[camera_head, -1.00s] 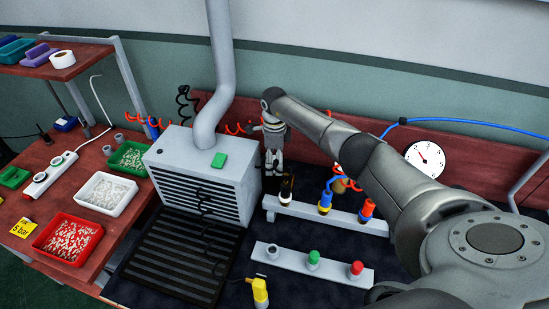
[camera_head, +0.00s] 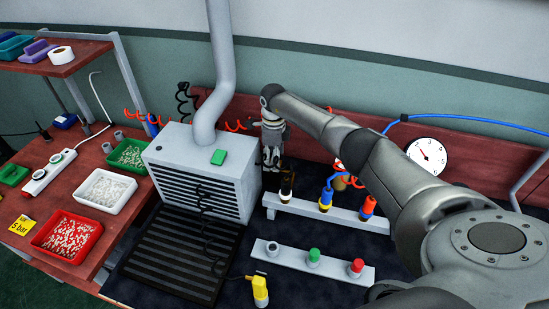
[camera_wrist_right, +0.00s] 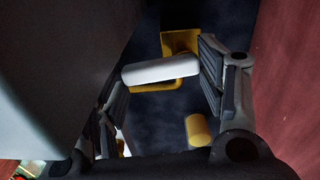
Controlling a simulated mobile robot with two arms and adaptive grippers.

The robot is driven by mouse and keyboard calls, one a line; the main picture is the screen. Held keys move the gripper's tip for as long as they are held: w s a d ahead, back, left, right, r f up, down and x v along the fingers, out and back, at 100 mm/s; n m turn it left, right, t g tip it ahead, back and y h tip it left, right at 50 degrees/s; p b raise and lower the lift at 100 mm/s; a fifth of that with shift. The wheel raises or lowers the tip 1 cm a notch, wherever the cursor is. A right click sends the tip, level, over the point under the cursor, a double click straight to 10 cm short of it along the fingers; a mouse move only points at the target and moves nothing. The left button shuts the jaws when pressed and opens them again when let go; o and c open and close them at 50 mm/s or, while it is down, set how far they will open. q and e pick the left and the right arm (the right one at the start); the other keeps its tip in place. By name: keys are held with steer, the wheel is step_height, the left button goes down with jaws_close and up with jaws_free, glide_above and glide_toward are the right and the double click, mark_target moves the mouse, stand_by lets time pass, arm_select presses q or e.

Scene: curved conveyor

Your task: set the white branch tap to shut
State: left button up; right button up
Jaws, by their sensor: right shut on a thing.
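The white tap handle (camera_wrist_right: 160,70) lies between the two fingers of my right gripper (camera_wrist_right: 163,88) in the right wrist view. It is a rounded white bar, slightly tilted, on a yellow fitting (camera_wrist_right: 180,42). The fingers are closed on its two ends. In the head view my right gripper (camera_head: 272,158) points down beside the grey vented box, near the red back board. The tap is hidden there by the gripper and arm. My left gripper is not in view.
The grey vented box (camera_head: 198,175) with a pipe stands close left of the gripper. A rail with coloured hose plugs (camera_head: 335,215) is in front to the right. A dial gauge (camera_head: 427,156) is on the back board. Red coiled hoses (camera_head: 236,126) run behind.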

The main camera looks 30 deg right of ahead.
steer(key=shift+w+a+m, duration=0.1)
steer(key=shift+m, duration=0.7)
steer(key=o, duration=1)
step_height(320, 180, up, 12)
